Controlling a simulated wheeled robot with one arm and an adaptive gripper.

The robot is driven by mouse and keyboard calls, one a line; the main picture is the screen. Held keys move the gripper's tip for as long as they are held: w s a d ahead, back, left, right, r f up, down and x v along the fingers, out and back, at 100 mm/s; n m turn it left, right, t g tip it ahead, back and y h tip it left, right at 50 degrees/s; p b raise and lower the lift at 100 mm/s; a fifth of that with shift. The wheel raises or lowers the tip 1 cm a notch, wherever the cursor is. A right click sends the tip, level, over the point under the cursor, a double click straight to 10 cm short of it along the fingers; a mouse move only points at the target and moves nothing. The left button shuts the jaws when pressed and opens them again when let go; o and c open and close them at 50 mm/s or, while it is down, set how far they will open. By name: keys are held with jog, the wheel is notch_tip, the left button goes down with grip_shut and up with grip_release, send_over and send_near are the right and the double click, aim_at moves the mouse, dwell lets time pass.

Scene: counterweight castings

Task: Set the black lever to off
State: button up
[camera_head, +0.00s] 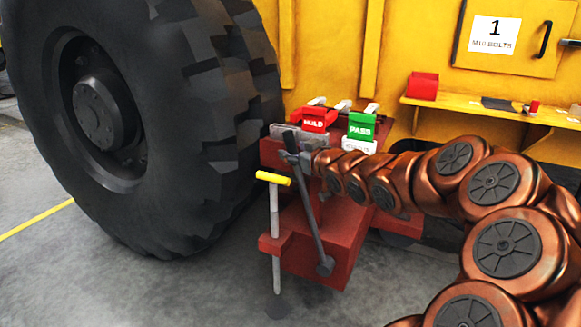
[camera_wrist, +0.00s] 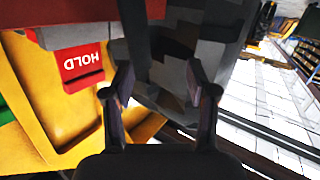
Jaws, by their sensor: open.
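The black lever (camera_head: 317,235) is a dark rod in the head view. It rises from a round pivot low on the front of a red casting (camera_head: 330,225) and leans slightly left, its upper end meeting my gripper. My gripper (camera_head: 292,152) is at that upper end, in front of the casting's top. A dark piece stands up there; I cannot tell whether it is the lever's grip or a finger. In the wrist view my gripper (camera_wrist: 163,105) is open, fingers apart, with only the tyre seen between them. The lever cannot be made out there, and contact is unclear.
A yellow-topped T-handle (camera_head: 273,179) stands just left of the lever. A red HOLD tag (camera_head: 314,120) and a green PASS tag (camera_head: 361,127) sit behind. A huge tyre (camera_head: 215,120) fills the left. A yellow shelf (camera_head: 470,110) is at right. Floor is clear in front.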

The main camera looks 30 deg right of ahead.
aim_at(293, 146)
jog(key=shift+w+d+f+t+b, duration=0.3)
jog(key=shift+w+d+b, duration=0.4)
jog(key=shift+w, duration=0.55)
jog(key=shift+w+d+f+t+b, duration=0.15)
jog(key=shift+w+d+t+b, duration=0.25)
jog(key=shift+w+b, duration=0.7)
jog(key=shift+w+d+f+t+b, duration=0.3)
jog(key=shift+w+d+b, duration=0.35)
jog(key=shift+w, duration=0.75)
jog(key=shift+a, duration=0.1)
grip_shut()
